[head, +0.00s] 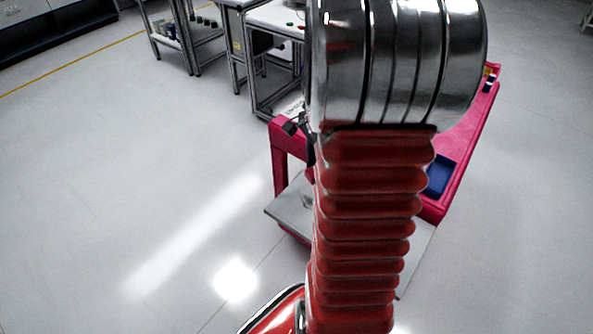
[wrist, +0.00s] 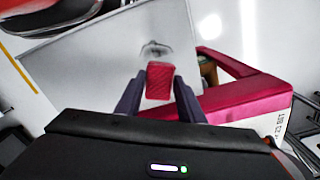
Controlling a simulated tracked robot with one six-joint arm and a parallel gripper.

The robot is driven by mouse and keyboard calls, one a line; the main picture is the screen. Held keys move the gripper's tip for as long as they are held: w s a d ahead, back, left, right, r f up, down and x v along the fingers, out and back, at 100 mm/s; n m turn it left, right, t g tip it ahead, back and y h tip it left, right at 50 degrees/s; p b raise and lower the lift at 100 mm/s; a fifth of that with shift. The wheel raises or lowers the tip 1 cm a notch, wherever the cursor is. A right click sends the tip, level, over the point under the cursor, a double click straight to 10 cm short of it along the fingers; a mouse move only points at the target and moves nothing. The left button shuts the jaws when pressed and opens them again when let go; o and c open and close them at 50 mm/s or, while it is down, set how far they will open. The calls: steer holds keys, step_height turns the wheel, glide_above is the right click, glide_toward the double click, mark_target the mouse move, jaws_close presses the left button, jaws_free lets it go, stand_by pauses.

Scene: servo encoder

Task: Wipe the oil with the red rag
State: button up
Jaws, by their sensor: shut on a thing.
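In the wrist view my gripper (wrist: 158,88) is shut on the red rag (wrist: 158,78), a small folded red block between the two dark fingers. Beyond the rag, a dark grey oil smear (wrist: 154,47) lies on a pale grey plate (wrist: 85,70). The rag's far edge appears just short of the smear in the picture; I cannot tell whether it touches the plate. In the head view my red arm hides most of the gripper and the rag.
A magenta cart (head: 462,165) with a blue bin (head: 440,176) stands around the plate. Its magenta frame (wrist: 250,97) is close to the right of my gripper in the wrist view. Metal-framed tables (head: 275,20) stand behind. The floor at left is clear.

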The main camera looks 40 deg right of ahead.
steer(key=w+a+n, duration=1)
steer(key=w+a, duration=0.1)
steer(key=a, duration=0.3)
steer(key=w+a+n, duration=1.1)
steer(key=a, duration=0.4)
steer(key=shift+w+f, duration=0.3)
steer(key=shift+f, duration=0.15)
steer(key=shift+s+a, duration=0.15)
